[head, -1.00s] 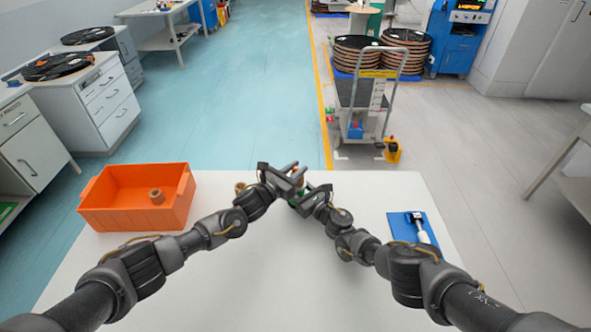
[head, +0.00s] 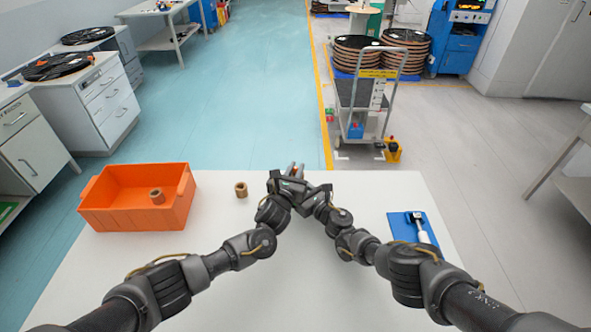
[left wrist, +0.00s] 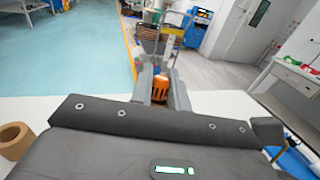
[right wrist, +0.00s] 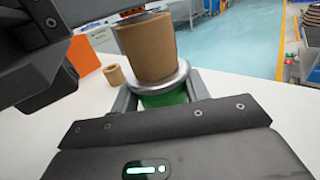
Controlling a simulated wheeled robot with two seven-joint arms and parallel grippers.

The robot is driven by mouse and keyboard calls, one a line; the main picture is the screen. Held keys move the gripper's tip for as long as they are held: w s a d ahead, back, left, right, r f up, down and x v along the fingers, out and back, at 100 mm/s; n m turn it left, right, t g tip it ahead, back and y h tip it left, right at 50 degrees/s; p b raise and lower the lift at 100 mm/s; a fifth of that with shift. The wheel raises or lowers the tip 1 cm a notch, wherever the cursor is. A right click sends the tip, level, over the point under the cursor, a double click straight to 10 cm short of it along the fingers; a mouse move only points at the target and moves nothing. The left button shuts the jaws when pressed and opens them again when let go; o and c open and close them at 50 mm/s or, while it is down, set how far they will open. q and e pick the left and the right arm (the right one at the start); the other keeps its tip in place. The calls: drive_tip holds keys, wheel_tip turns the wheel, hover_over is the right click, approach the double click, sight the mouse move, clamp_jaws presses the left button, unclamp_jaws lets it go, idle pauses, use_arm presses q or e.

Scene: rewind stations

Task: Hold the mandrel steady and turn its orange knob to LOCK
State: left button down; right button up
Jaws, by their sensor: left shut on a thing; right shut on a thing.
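The mandrel shows best in the right wrist view, with a brown cardboard core (right wrist: 150,48) upright over a silver flange (right wrist: 160,82) and a green base (right wrist: 164,98). My right gripper (right wrist: 166,100) is shut around the green base, one finger on each side. The orange knob (left wrist: 160,87) shows in the left wrist view between the fingers of my left gripper (left wrist: 161,92), which is shut on it at the mandrel's top. In the head view my left gripper (head: 293,172) and right gripper (head: 308,197) hide most of the mandrel. No LOCK marking is readable.
A loose cardboard core (head: 241,190) stands on the white table (head: 225,285) left of the grippers. An orange bin (head: 130,215) at left holds another core (head: 157,196). A blue mat (head: 404,228) with a white-and-black tool (head: 421,230) lies at right.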

use_arm(q)
drive_tip(key=n+y, duration=0.2)
drive_tip(key=y, duration=0.1)
drive_tip(key=n+y, duration=0.2)
drive_tip(key=y, duration=0.2)
drive_tip(key=shift+a+n+t, duration=0.1)
drive_tip(key=shift+n+t, duration=0.3)
drive_tip(key=shift+s+y, duration=0.1)
drive_tip(key=shift+y, duration=0.3)
drive_tip(key=c, duration=1.4)
unclamp_jaws()
drive_tip(key=s, duration=0.4)
drive_tip(key=s+d, duration=0.1)
drive_tip(key=s, duration=0.7)
drive_tip(key=shift+d, duration=0.25)
